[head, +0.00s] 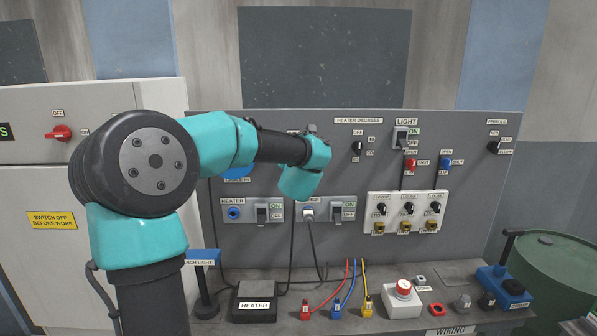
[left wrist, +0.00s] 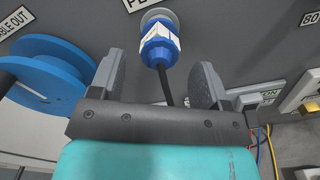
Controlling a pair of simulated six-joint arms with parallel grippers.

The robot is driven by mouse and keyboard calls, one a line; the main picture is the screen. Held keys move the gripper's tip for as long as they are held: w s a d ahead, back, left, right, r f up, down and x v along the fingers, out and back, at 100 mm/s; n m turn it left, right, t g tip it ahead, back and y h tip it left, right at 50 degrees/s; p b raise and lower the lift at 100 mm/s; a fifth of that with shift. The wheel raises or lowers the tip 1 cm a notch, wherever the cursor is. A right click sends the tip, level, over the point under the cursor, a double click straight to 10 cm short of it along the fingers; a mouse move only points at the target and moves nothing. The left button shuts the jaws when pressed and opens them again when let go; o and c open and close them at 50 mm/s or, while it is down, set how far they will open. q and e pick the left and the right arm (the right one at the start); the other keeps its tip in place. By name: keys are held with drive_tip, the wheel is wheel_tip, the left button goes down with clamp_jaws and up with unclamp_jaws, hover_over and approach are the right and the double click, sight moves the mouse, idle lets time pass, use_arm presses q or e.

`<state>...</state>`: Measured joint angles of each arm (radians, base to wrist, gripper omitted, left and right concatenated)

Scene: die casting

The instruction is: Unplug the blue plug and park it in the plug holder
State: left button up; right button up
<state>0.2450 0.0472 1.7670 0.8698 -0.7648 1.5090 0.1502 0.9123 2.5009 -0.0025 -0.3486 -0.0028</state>
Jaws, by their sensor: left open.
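The blue plug (left wrist: 160,47) shows in the left wrist view, with a white band around it and a black cable (left wrist: 166,90) hanging from it. Its top end meets a round grey fitting (left wrist: 158,16) on the panel. My left gripper (left wrist: 158,68) is open. Its two fingers stand apart on either side of the plug and cable in this view, with gaps on both sides. In the head view my left wrist (head: 302,178) hides the fingers and the plug. I cannot make out which part is the plug holder. My right gripper is not in view.
A blue reel (left wrist: 48,75) sits left of the fingers. Coloured cables, a heater box (head: 254,303) and a red-button box (head: 403,298) occupy the bench.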

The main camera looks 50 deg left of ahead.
use_arm(q)
drive_tip(key=v, duration=1.3)
drive_tip(key=shift+s+d, duration=0.2)
idle(0.5)
drive_tip(key=w+d+f+m+h, duration=0.35)
drive_tip(key=f+m, duration=0.35)
drive_tip(key=f, duration=0.4)
drive_tip(key=w+d+f+m+h, duration=0.4)
drive_tip(key=f+m, duration=0.3)
drive_tip(key=f, duration=0.4)
drive_tip(key=w+d+f+m+h, duration=0.3)
drive_tip(key=d+f+m, duration=0.35)
drive_tip(key=f, duration=0.45)
drive_tip(key=s+d+f+m+g+h, duration=0.2)
drive_tip(key=s+d+f+m, duration=0.15)
drive_tip(key=f, duration=0.35)
drive_tip(key=s+d+f+m+g+h, duration=0.25)
drive_tip(key=f+m, duration=0.25)
drive_tip(key=f, duration=0.3)
drive_tip(key=s+d+f+m+g+h, duration=0.1)
drive_tip(key=s+d+f+m+g, duration=0.2)
drive_tip(key=s+f, duration=0.3)
drive_tip(key=s+d+f+m+g+h, duration=0.1)
drive_tip(key=s+d+f+m+g, duration=0.2)
drive_tip(key=s+d+f+m, duration=0.2)
drive_tip(key=shift+s+f+m, duration=0.5)
drive_tip(key=shift+s+f, duration=0.3)
drive_tip(key=shift+s, duration=0.4)
